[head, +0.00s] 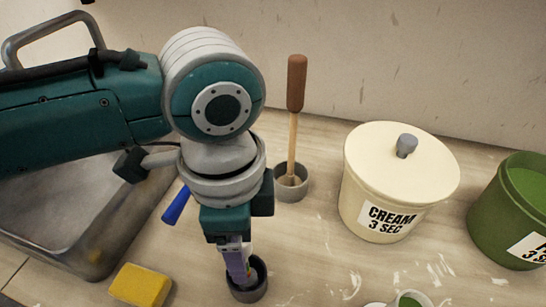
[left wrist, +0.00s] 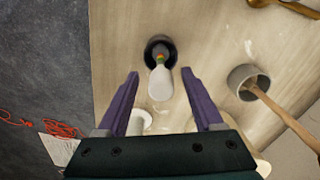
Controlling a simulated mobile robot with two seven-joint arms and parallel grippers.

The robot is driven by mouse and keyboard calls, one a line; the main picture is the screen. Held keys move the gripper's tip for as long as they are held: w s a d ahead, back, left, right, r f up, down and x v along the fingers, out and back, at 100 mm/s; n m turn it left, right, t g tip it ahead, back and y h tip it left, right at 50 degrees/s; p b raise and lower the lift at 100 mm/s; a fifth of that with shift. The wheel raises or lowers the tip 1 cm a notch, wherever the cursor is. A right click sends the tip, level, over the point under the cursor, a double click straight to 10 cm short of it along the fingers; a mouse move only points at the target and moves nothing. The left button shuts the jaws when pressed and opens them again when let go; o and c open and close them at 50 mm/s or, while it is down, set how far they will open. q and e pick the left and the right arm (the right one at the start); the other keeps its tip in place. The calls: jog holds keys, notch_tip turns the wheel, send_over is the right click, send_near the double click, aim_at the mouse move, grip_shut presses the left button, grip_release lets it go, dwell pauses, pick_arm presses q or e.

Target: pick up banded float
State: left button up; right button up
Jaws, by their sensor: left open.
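The banded float (left wrist: 160,82) has a pale, rounded body and green and orange bands near its far end. It stands in a dark grey cup (left wrist: 153,43), which also shows in the head view (head: 262,287). My left gripper (head: 238,264) points down over this cup, with purple fingers. In the left wrist view the fingers are open, one on each side of the float, with gaps between them and it. In the head view the gripper hides much of the float. My right gripper is not in view.
A grey cup (head: 291,194) holds a brown-handled wooden tool (head: 297,85). A cream lidded jar (head: 383,217) and a green pot (head: 492,228) stand to the right. A yellow sponge (head: 141,286) lies left, by the metal sink (head: 85,250).

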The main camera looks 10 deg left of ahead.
pick_arm(q)
notch_tip(320, 180, down, 2)
jog(key=shift+c, duration=0.2)
grip_shut()
dwell(0.4)
jog(key=shift+w, duration=0.1)
dwell(0.8)
